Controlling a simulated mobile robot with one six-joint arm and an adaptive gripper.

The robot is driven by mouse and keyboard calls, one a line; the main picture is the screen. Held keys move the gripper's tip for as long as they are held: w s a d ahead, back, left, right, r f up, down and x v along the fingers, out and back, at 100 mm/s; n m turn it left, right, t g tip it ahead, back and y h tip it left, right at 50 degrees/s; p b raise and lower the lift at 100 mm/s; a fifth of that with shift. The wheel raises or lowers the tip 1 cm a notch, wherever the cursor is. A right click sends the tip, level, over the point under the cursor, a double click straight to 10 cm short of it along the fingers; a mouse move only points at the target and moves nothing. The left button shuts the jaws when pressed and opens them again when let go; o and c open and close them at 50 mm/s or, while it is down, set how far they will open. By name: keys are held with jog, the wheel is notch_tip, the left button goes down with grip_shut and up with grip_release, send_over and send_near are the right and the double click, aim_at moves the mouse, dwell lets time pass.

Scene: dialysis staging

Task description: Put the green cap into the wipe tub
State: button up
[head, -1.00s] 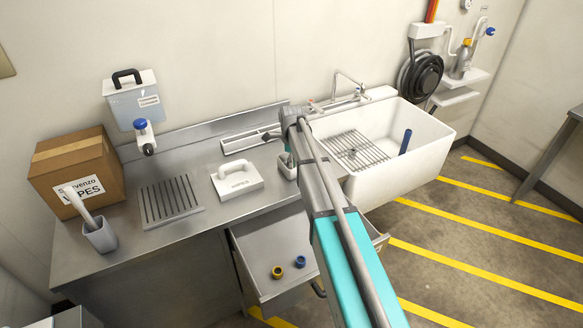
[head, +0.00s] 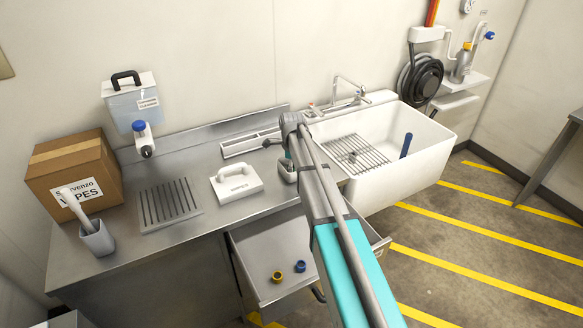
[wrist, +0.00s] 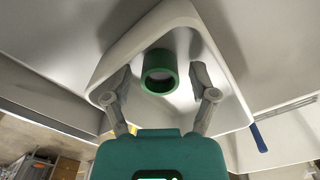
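The green cap (wrist: 159,72) shows in the wrist view as a short open ring, within the outline of a pale open tub (wrist: 219,75). Whether the cap rests on the tub's floor is hard to tell. The cap is not clear in the head view.
A white handled lid-like block (head: 237,184) with small lettering sits left of the tub, beside a slotted drain plate (head: 170,203). Below, an open drawer (head: 262,250) holds a yellow ring (head: 277,277) and a blue ring (head: 300,266). The white sink (head: 425,150) is at right.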

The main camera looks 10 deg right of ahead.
jog(key=shift+r, duration=0.1)
dwell(0.3)
notch_tip(320, 180, up, 12)
jog(key=p, duration=1.2)
dwell(0.7)
jog(key=s+d+n, duration=0.1)
jog(key=s+n, duration=2)
jog(key=s, duration=0.7)
jog(key=shift+s+d+n, duration=0.25)
jog(key=shift+s+n, duration=0.05)
